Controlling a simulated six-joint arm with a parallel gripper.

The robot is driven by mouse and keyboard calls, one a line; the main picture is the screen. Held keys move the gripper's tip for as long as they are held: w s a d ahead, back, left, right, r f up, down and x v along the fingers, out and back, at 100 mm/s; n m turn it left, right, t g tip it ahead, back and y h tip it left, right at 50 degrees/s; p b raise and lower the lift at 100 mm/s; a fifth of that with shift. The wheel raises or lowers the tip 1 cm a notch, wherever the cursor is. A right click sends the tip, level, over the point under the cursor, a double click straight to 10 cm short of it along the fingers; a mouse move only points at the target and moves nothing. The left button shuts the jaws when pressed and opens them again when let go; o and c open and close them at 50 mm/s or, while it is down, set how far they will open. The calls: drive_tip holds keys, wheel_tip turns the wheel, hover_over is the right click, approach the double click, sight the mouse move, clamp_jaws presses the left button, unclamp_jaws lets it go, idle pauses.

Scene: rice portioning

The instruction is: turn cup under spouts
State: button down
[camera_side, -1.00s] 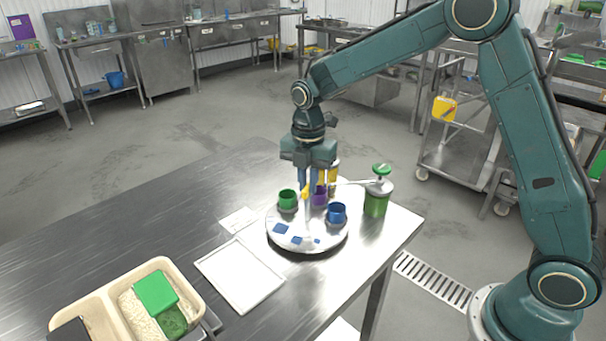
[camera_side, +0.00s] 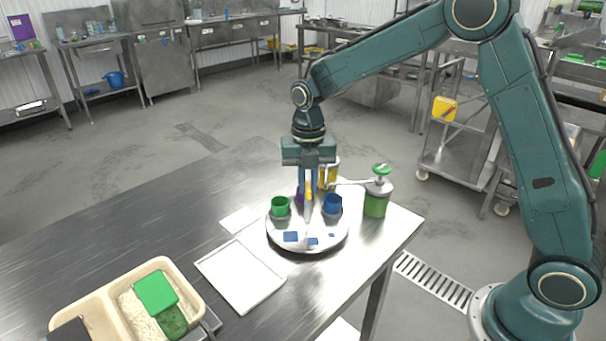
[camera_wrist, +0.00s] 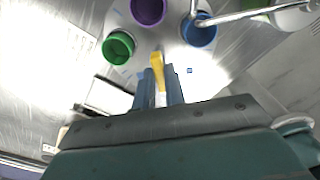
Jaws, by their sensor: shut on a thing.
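A round silver turntable (camera_side: 284,244) stands on the steel table. A green cup (camera_side: 280,206) is at its left, a blue cup (camera_side: 332,204) at its right, and a purple cup (camera_side: 300,192) at the back, partly hidden behind my fingers. The wrist view shows the green (camera_wrist: 118,47), purple (camera_wrist: 148,11) and blue (camera_wrist: 198,32) cups apart from my fingers. My gripper (camera_side: 307,196) points down over the turntable's middle, shut on a yellow handle (camera_wrist: 157,60). A spout from the green-topped pump bottle (camera_side: 376,200) reaches near the blue cup. A yellow pump bottle (camera_side: 328,176) stands behind.
Blue square marks (camera_side: 290,237) lie on the turntable's front. An empty white tray (camera_side: 240,276) lies to its left front. A beige two-part bin (camera_side: 100,302) with rice and a green block (camera_side: 156,293) is at the near left. The table's left is clear.

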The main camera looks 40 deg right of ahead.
drive_tip(key=shift+r+n, duration=0.1)
drive_tip(key=shift+n, duration=2.1)
drive_tip(key=c, duration=1.5)
unclamp_jaws()
drive_tip(key=shift+o, duration=0.2)
wheel_tip(320, 180, up, 14)
